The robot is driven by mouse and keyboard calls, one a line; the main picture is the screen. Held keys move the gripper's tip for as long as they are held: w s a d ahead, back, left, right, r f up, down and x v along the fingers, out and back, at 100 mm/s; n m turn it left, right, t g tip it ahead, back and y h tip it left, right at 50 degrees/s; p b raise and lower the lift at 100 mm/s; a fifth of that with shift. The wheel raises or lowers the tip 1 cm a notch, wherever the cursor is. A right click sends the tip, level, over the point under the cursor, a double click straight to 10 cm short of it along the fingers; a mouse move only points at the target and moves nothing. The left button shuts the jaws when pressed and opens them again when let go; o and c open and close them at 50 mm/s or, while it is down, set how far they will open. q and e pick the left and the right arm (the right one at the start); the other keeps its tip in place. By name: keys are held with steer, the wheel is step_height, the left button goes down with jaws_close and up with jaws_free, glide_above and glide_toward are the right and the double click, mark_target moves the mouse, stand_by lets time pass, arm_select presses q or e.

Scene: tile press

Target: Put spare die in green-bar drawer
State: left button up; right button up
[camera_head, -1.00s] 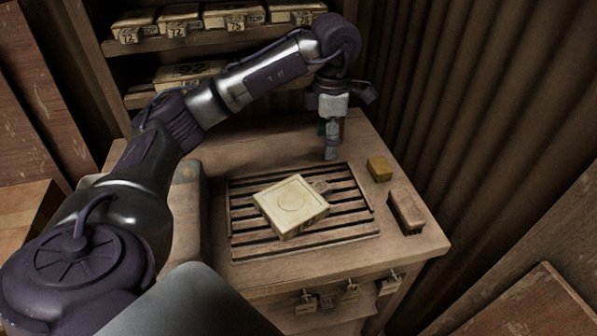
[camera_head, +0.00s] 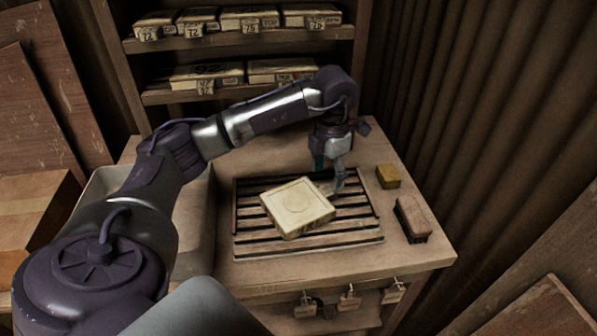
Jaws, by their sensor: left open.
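A cream square die (camera_head: 297,207) with a round mark on its top lies flat on a dark slatted rack (camera_head: 243,245) on the wooden bench. My left gripper (camera_head: 333,176) is open and points down just behind the die's right back corner. I cannot tell whether a finger touches the die. Below the bench front hang several small tags on clips, such as the middle tag (camera_head: 349,299). No green bar can be made out on the drawer fronts. My right gripper is not in view.
A yellow block (camera_head: 388,177) and a brown brush (camera_head: 412,220) lie right of the rack. A pale basin (camera_head: 195,240) stands left of it, partly behind my arm. Shelves (camera_head: 180,95) at the back hold several numbered dies. A corrugated wall closes the right side.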

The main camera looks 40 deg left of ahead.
mark_target(326, 190)
arm_select(q)
steer(key=f, duration=0.4)
steer(key=shift+s+d+f, duration=0.1)
steer(key=shift+s+f, duration=0.1)
steer(key=shift+f, duration=0.1)
steer(key=shift+c, duration=0.2)
steer(key=shift+r, duration=0.1)
jaws_close()
